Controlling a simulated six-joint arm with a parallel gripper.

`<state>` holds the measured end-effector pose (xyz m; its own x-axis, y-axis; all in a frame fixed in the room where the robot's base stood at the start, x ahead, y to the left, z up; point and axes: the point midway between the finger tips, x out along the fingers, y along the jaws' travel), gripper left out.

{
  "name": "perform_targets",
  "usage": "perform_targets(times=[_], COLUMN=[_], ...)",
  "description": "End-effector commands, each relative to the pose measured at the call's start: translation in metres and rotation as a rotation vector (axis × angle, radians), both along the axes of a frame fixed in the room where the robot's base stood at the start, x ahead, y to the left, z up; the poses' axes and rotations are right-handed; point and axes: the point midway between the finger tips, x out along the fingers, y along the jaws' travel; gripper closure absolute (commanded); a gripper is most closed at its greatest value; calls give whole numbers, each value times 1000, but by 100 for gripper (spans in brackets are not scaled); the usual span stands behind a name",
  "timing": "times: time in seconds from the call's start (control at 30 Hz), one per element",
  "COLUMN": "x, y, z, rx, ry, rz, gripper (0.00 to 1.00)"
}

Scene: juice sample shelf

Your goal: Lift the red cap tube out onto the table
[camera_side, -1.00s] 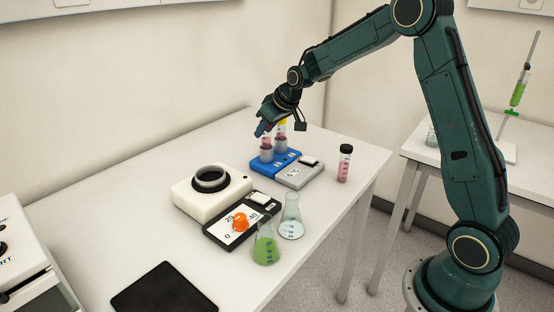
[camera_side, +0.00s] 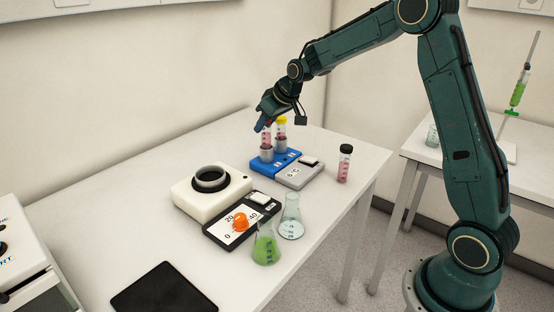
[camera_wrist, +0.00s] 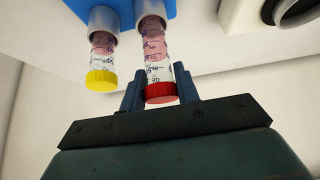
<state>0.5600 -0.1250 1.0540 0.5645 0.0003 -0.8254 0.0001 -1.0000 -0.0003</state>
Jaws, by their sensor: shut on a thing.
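The red cap tube (camera_wrist: 155,62) holds pink liquid and stands upright, its lower end inside a grey metal holder on the blue block (camera_side: 284,163). It also shows in the side view (camera_side: 267,139). My gripper (camera_wrist: 159,76) is shut on this tube just below its red cap, with one finger on each side. In the side view my gripper (camera_side: 264,125) is above the block, and its fingers partly cover the cap. The lower end of the tube is hidden by the holder.
A yellow cap tube (camera_side: 282,131) stands close beside it in the neighbouring holder. A grey unit (camera_side: 297,177) adjoins the block. Bare table (camera_side: 140,180) lies to the left.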

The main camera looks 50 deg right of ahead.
Motion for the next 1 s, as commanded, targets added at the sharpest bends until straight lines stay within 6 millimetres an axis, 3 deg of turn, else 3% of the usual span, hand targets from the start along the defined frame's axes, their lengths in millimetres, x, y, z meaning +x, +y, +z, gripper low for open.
perform_targets(times=[1.0], x=[0], y=[0], z=[29], rx=[-1], ry=[-1], rz=[1], gripper=[100])
